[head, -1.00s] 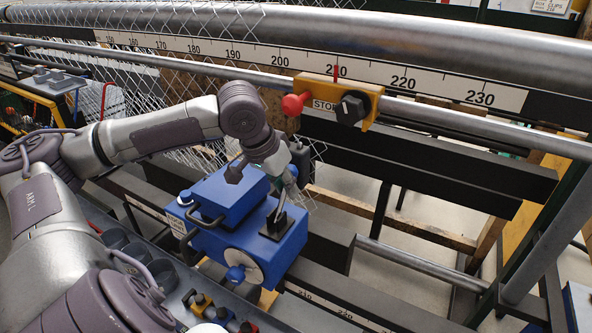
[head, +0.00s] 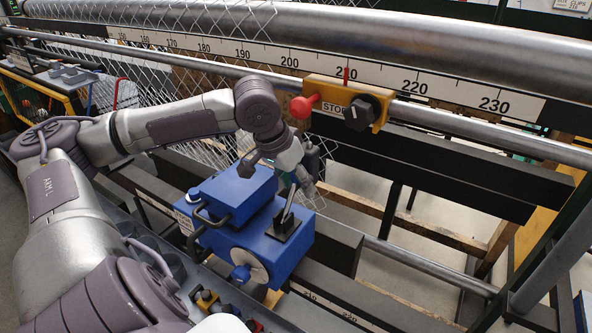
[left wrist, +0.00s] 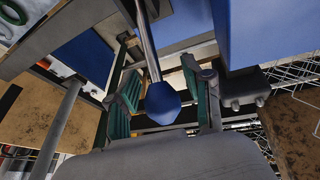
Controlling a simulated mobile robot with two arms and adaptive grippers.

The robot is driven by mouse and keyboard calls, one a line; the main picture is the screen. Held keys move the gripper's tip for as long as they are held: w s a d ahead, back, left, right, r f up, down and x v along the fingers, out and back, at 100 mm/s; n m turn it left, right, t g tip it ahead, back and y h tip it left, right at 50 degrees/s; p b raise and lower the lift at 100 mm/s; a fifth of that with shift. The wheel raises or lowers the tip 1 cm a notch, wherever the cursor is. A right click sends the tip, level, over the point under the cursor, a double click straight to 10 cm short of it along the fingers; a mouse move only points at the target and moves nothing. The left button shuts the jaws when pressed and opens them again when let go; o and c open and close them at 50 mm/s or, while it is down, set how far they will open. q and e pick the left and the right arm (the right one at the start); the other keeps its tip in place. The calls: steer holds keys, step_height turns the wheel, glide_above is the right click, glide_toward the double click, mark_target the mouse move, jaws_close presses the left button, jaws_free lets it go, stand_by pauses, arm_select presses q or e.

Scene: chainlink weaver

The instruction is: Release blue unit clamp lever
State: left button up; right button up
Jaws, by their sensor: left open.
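The blue unit (head: 258,240) sits on the dark rail below the long roller. Its clamp lever (head: 288,207) is a silver rod rising from a black base (head: 283,228) on top of the unit, leaning slightly right. My left gripper (head: 303,178) is at the lever's upper end, which it partly hides. In the left wrist view, the lever's blue knob (left wrist: 162,103) lies between the two green-padded fingers of the left gripper (left wrist: 161,80). The fingers stand apart, with visible gaps on both sides of the knob. My right gripper is not in view.
A yellow stop block (head: 348,105) with a red knob (head: 303,106) and a black knob is on the bar behind the gripper. Chain-link mesh (head: 150,75) hangs behind my left arm. Small clamps (head: 207,300) lie in a tray at the front.

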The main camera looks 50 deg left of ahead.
arm_select(q)
steer(key=shift+s, duration=0.25)
steer(key=shift+s+r, duration=0.15)
steer(key=shift+r, duration=0.15)
steer(key=v, duration=1.1)
steer(key=shift+w+r, duration=0.2)
steer(key=shift+w, duration=0.1)
steer(key=shift+f, duration=0.1)
